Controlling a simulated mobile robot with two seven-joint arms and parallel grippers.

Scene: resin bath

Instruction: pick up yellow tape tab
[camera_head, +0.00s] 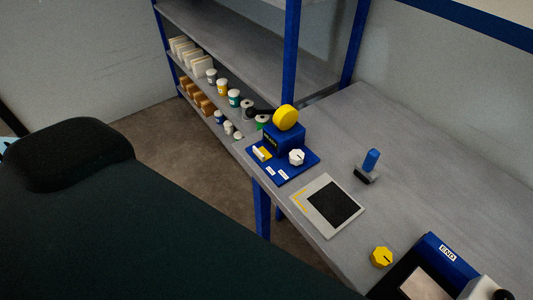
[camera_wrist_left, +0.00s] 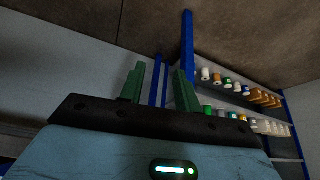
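A blue device (camera_head: 284,138) with a round yellow disc (camera_head: 286,117) on top stands on a blue base plate (camera_head: 284,174) at the table's left corner. A small yellow and white piece (camera_head: 262,153) sits on that plate, left of a white knob (camera_head: 296,157); it may be the yellow tape tab, but it is too small to be sure. A thin yellow strip (camera_head: 298,200) edges the grey pad. My left gripper (camera_wrist_left: 158,82) shows only in the left wrist view, its green fingers apart with nothing seen between them. My right gripper is not in view.
A grey pad with a black square (camera_head: 334,204), a blue-handled tool (camera_head: 370,165), a yellow knob (camera_head: 381,257) and a blue box labelled END (camera_head: 446,254) are on the table (camera_head: 420,180). Shelves (camera_head: 215,60) with jars stand behind. The table's back middle is clear.

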